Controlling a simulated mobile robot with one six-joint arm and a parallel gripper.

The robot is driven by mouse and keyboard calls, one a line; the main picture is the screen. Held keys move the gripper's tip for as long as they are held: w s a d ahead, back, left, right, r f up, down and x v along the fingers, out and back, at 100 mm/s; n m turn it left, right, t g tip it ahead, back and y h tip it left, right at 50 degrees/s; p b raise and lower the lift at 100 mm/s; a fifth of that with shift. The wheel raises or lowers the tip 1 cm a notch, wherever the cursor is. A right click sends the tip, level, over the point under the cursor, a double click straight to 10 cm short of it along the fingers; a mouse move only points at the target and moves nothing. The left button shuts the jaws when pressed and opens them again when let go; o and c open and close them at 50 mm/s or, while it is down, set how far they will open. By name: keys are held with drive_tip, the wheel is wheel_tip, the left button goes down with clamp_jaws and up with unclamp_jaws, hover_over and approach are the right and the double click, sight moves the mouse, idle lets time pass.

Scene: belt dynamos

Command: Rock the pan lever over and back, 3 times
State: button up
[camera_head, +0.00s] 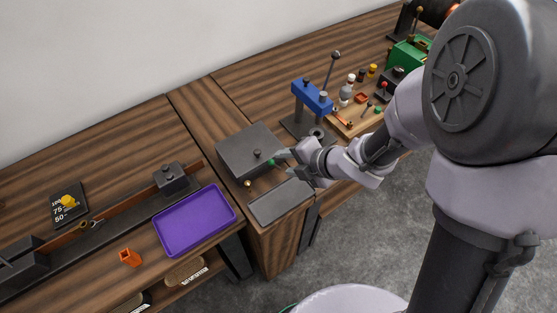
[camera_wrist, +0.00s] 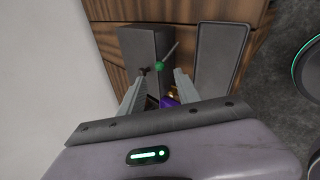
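A grey box (camera_head: 243,155) stands on the wooden bench near the middle of the head view. A green ball knob (camera_head: 272,162) shows at its side facing my gripper; I take this as the pan lever's end. In the wrist view the green knob (camera_wrist: 160,65) has a thin grey rod beside it, in front of the box (camera_wrist: 143,45). My gripper (camera_head: 282,163) is open and empty, pointing at the knob. In the wrist view its fingertips (camera_wrist: 162,72) lie on either side of the knob, with no visible contact. The lever's pivot is not clear.
A flat grey tray (camera_head: 280,203) lies just in front of the box, beside a small brass knob (camera_head: 247,183). A purple tray (camera_head: 195,220) is at the left. A blue press (camera_head: 312,97) with a tall handle and a board (camera_head: 357,120) of small parts stand behind my gripper.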

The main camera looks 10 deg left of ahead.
sight(273, 161)
drive_tip(key=b+x, duration=0.1)
drive_tip(key=x, duration=0.5)
drive_tip(key=shift+w+a+f, duration=0.1)
drive_tip(key=shift+a+f, duration=0.05)
drive_tip(key=shift+f, duration=0.05)
clamp_jaws()
drive_tip(key=shift+r, duration=0.15)
idle(1.0)
